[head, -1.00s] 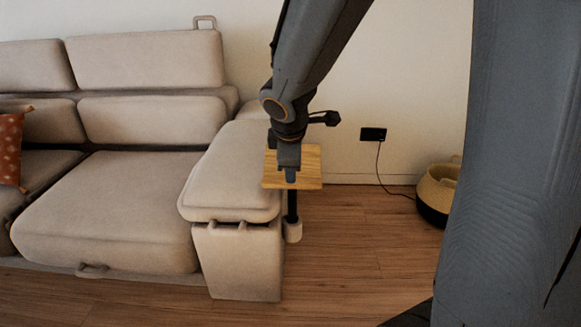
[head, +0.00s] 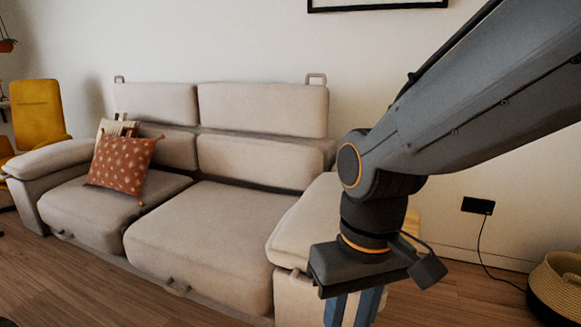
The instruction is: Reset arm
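My gripper (head: 353,308) hangs at the lower right of centre in the head view, pointing down, with my arm reaching in from the upper right. Its two blue-grey fingers stand apart with a gap between them. The fingertips run to the bottom edge of the picture, and I see nothing held in the visible part. The gripper is in front of the right end of the beige sofa (head: 215,225). The small wooden side table (head: 412,222) is mostly hidden behind my gripper and wrist; only a strip of its top shows.
A red patterned cushion (head: 122,160) lies on the sofa's left seat. A yellow chair (head: 37,112) stands at the far left. A black wall box (head: 478,205) has a cord running down toward a woven basket (head: 557,285) at the right. Wooden floor (head: 90,285) is clear in front of the sofa.

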